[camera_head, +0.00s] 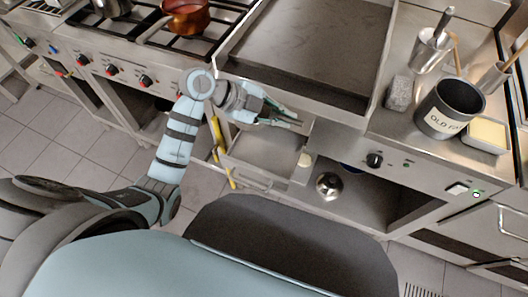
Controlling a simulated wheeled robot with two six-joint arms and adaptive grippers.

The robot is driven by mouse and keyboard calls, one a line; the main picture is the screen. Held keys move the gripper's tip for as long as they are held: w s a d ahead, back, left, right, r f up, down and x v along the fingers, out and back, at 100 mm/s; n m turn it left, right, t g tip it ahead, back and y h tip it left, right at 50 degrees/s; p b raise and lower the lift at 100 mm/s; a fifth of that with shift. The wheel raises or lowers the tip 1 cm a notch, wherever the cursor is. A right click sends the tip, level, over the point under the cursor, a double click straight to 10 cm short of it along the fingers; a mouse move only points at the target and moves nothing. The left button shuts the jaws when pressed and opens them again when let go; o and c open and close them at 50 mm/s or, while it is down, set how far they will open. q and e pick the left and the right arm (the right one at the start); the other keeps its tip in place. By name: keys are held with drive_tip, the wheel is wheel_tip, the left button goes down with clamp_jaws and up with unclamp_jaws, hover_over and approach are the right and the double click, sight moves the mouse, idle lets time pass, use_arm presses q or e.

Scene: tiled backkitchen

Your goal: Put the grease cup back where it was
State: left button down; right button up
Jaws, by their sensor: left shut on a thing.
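The grease cup (262,157) looks like an open rectangular steel box just below the front edge of the griddle (305,45), with a bar handle low on its near side. My left gripper (284,117) is at the box's upper back edge, shut on it; the fingers hide the exact grip. I cannot tell whether the box rests on a support or hangs from the gripper. My right gripper is not in view.
A dark pot marked OLD FAT (446,111), a grey block (399,93) and a butter-coloured slab in a dish (486,134) stand on the right counter. A copper pan (187,17) sits on the left stove. A round steel object (328,185) lies in the lower opening.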

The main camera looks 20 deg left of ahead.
use_arm(q)
wheel_tip(320, 180, down, 17)
drive_tip(key=b, duration=0.5)
drive_tip(key=shift+a+f, duration=0.15)
drive_tip(key=shift+f, duration=0.05)
drive_tip(key=c, duration=1.7)
unclamp_jaws()
drive_tip(key=shift+o, duration=0.2)
drive_tip(key=p+v, duration=0.3)
drive_tip(key=v, duration=0.9)
drive_tip(key=shift+r, duration=0.1)
